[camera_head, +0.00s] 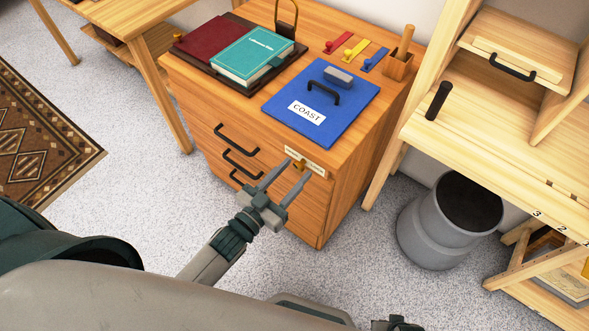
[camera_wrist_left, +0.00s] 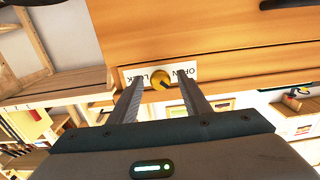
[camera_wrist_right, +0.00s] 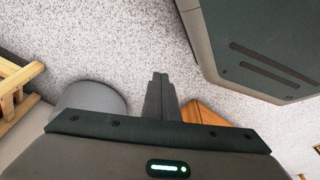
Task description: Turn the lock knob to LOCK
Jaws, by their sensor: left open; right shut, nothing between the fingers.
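The lock knob (camera_head: 299,165) is a small brass knob on a pale label plate (camera_head: 305,161) at the top right of the wooden cabinet's front. In the left wrist view the knob (camera_wrist_left: 161,79) sits between the words OPEN and LOCK, which appear upside down. A dark mark shows on its face; its exact setting is hard to tell. My left gripper (camera_head: 283,182) is open, its fingers pointing at the knob. In the left wrist view its fingertips (camera_wrist_left: 158,80) appear on either side of the knob; contact is not clear. My right gripper (camera_wrist_right: 160,77) is shut and empty, above the floor.
The cabinet (camera_head: 322,212) has black drawer handles (camera_head: 240,157) left of the knob. A grey bin (camera_head: 430,235) and wooden desk (camera_head: 505,120) stand to the right.

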